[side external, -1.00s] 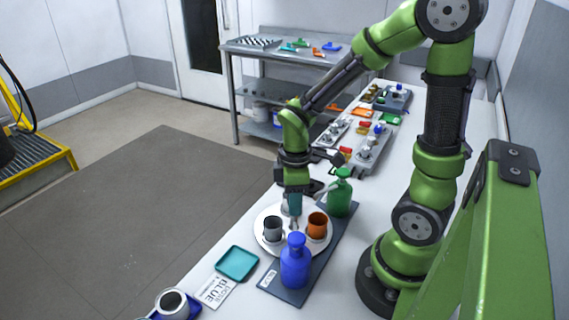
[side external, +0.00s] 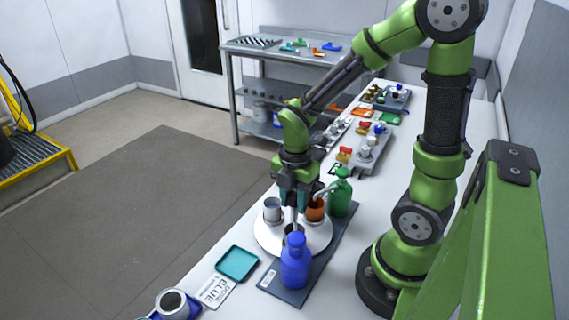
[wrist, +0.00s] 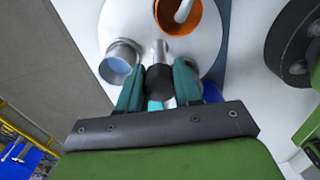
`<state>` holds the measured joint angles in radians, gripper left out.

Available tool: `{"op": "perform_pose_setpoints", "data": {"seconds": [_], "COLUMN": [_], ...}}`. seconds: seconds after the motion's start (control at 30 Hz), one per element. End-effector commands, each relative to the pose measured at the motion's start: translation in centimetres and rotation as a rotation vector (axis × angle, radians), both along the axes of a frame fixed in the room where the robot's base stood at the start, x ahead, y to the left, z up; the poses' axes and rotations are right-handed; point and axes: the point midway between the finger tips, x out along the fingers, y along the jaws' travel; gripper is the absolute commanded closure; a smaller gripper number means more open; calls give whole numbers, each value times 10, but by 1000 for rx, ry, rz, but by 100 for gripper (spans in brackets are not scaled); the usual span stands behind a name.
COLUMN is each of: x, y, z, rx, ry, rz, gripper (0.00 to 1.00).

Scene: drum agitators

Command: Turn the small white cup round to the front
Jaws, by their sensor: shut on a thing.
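A round white turntable (side external: 262,238) carries several small cups. The pale white-grey cup (side external: 272,210) stands upright at its left; in the wrist view this cup (wrist: 119,62) shows a light-blue inside. The orange cup (side external: 315,209) is at the back right, under the green bottle's spout. The pale cup is apart from the fingers.
A blue bottle (side external: 295,262) stands close in front of the turntable, and a green spouted bottle (side external: 340,192) at its back right.

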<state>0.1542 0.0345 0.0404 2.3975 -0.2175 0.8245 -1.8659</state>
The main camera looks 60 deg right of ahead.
Motion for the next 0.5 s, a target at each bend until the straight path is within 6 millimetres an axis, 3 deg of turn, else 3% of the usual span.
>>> {"op": "perform_pose_setpoints", "data": {"seconds": [0.07,0.1,0.2,0.5], "x": [0,0,0,0], "y": [-1,-1,-1,0], "z": [0,0,0,1], "rx": [-1,-1,-1,0], "ry": [0,0,0,-1], "rz": [-3,-4,-4,-5], "gripper": [95,65,49,49]}}
